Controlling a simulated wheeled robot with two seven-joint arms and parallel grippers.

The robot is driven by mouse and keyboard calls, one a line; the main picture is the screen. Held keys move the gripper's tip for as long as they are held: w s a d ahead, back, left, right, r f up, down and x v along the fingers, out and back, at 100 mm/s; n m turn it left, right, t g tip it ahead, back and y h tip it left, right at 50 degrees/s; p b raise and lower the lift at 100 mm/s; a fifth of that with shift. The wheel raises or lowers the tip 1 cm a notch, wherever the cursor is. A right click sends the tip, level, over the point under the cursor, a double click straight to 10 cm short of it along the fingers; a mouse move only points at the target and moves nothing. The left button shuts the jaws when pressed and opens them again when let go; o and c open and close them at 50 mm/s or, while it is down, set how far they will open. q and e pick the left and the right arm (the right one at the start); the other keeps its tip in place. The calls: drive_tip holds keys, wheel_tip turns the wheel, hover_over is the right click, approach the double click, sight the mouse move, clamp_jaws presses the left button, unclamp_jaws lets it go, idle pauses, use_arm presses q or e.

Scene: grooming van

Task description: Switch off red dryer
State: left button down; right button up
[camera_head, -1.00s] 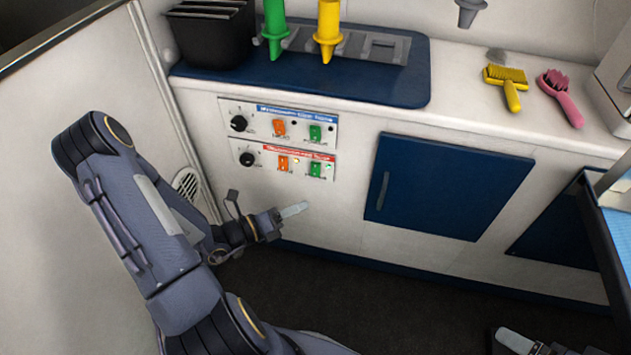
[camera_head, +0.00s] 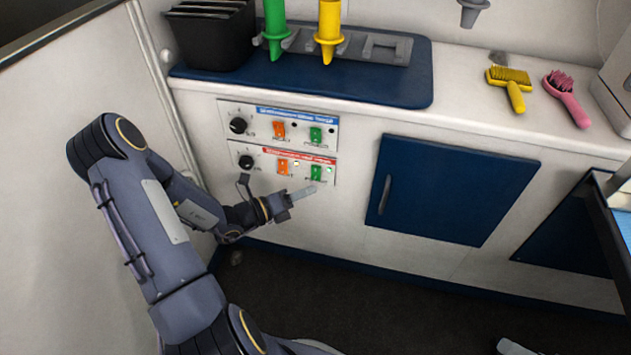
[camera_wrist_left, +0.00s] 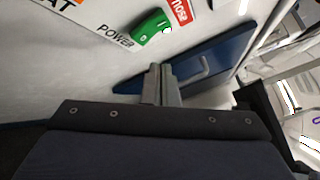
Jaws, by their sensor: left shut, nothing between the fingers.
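The red-labelled dryer panel (camera_head: 257,161) is the lower of two control panels on the white cabinet front. It has a black knob (camera_head: 246,162), an orange switch (camera_head: 283,167) and a green switch (camera_head: 316,173), with small lit lamps beside the switches. My left gripper (camera_head: 304,192) is shut and empty, its fingertips just below the green switch; I cannot tell if they touch the panel. In the left wrist view the green switch (camera_wrist_left: 152,25), beside the word POWER, lies beyond the shut fingers (camera_wrist_left: 160,72). Only a tip of my right gripper (camera_head: 515,347) shows at the bottom edge.
The blue-labelled panel (camera_head: 262,122) sits directly above. A blue cabinet door (camera_head: 455,190) with a handle is to the right. On the counter are a black bin (camera_head: 210,40), a yellow brush (camera_head: 510,85) and a pink brush (camera_head: 566,98).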

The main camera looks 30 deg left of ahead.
use_arm(q)
drive_tip(key=shift+w+a+f, duration=0.1)
drive_tip(key=shift+w+a, duration=0.05)
drive_tip(key=shift+w, duration=0.65)
drive_tip(key=shift+w, duration=0.1)
idle(1.4)
drive_tip(key=shift+w, duration=0.3)
drive_tip(key=shift+w+a+f+p, duration=0.1)
drive_tip(key=shift+w+a+p, duration=0.05)
drive_tip(key=shift+w+p, duration=0.2)
idle(0.6)
drive_tip(key=shift+s+d+p, duration=0.2)
drive_tip(key=shift+s+p, duration=0.15)
drive_tip(key=shift+s, duration=0.45)
